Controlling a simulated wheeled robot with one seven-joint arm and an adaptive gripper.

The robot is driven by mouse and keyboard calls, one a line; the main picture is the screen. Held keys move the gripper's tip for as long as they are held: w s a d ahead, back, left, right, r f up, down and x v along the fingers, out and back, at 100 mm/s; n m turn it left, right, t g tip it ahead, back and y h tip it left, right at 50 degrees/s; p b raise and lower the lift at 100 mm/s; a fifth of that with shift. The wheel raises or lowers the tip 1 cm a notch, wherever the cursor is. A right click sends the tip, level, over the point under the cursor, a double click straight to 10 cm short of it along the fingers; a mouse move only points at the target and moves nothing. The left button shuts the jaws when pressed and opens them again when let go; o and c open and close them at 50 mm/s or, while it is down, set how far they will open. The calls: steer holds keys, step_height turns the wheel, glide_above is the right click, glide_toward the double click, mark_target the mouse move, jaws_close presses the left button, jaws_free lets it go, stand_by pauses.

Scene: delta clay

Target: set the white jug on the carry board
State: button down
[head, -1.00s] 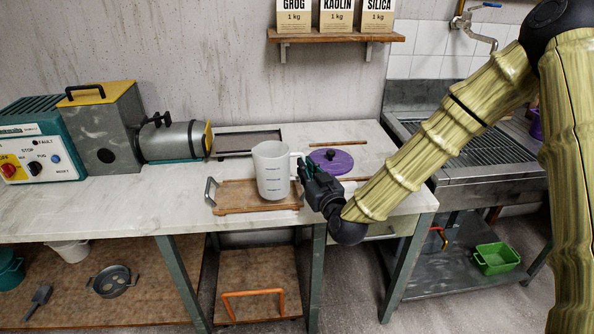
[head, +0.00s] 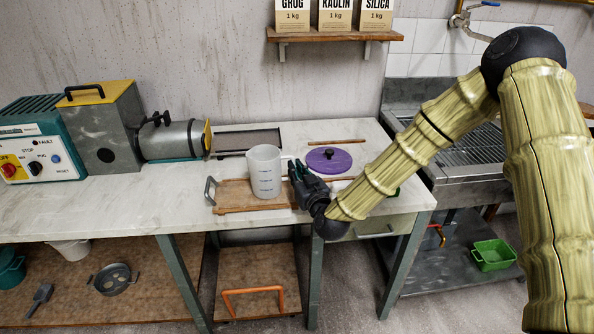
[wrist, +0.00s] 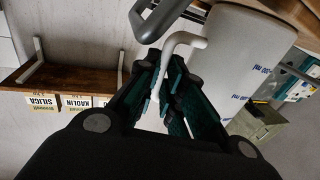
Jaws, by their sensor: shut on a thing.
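The white jug (head: 263,172) stands upright over the wooden carry board (head: 228,199) on the bench in the head view. Its base lies within the board's outline; I cannot tell whether it touches the wood. My gripper (head: 295,172) is at the jug's right side, shut on its handle. In the wrist view the white handle (wrist: 183,42) runs in between the teal-padded fingers (wrist: 165,88), and the jug's body (wrist: 235,50) is beside them. The board's left metal handle shows in the head view; its right end is partly hidden by my gripper.
A purple lid (head: 329,160) lies just right and behind my gripper. A dark tray (head: 248,141) is behind the jug. A machine with a barrel (head: 172,141) stands at the left. The bench front left (head: 110,205) is clear. A sink (head: 460,150) is at the right.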

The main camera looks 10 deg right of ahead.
steer(key=shift+f, duration=0.1)
steer(key=c, duration=1.5)
jaws_free()
steer(key=shift+c, duration=0.2)
steer(key=shift+r, duration=0.25)
steer(key=b+v, duration=0.1)
steer(key=v, duration=1.1)
steer(key=shift+b, duration=0.35)
